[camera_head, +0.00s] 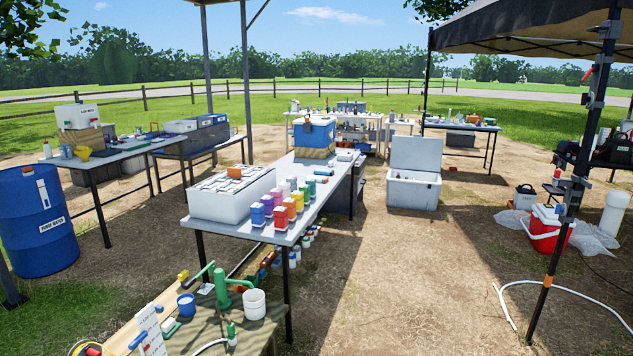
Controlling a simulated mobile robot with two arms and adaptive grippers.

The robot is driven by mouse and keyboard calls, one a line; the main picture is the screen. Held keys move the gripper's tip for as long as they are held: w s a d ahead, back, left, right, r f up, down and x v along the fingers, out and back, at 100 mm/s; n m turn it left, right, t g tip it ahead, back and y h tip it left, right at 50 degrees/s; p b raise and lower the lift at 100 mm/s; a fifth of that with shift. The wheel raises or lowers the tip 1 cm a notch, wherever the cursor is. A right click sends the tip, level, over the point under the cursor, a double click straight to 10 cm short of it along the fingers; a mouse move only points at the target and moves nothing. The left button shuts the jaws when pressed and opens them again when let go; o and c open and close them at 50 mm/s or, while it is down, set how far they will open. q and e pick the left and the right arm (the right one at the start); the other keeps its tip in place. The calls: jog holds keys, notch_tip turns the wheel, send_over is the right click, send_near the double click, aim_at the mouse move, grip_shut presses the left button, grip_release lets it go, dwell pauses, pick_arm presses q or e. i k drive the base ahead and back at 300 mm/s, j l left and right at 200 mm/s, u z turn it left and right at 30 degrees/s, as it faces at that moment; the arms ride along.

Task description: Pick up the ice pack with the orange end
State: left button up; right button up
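A long white box (225,207) stands on the near end of the middle table. Several flat white packs lie in its top. A small orange patch (235,172) shows among them, near the middle; it looks like the orange end of an ice pack, but the pack's outline is too small to make out. Neither of my grippers is in view.
Coloured bottles (290,205) stand close to the box's right side on the table (330,186). A blue and white cooler (314,135) is farther back. An open white cooler (414,190) stands on the ground. Bare ground lies right of the table.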

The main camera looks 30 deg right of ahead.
aim_at(319, 179)
jog(key=i+l+z, duration=0.55)
jog(key=i+l, duration=0.2)
jog(key=i+l+z, duration=0.3)
jog(key=i, duration=0.2)
jog(key=i+z, duration=0.3)
jog(key=i, duration=0.15)
jog(key=i+l+z, duration=0.1)
jog(key=i+z, duration=0.15)
jog(key=i, duration=0.2)
jog(key=i+u, duration=0.1)
jog(key=i, duration=0.5)
jog(key=i+l+u, duration=0.15)
jog(key=i, duration=0.5)
jog(key=i+l+u, duration=0.1)
jog(key=i, duration=0.5)
jog(key=l, duration=0.1)
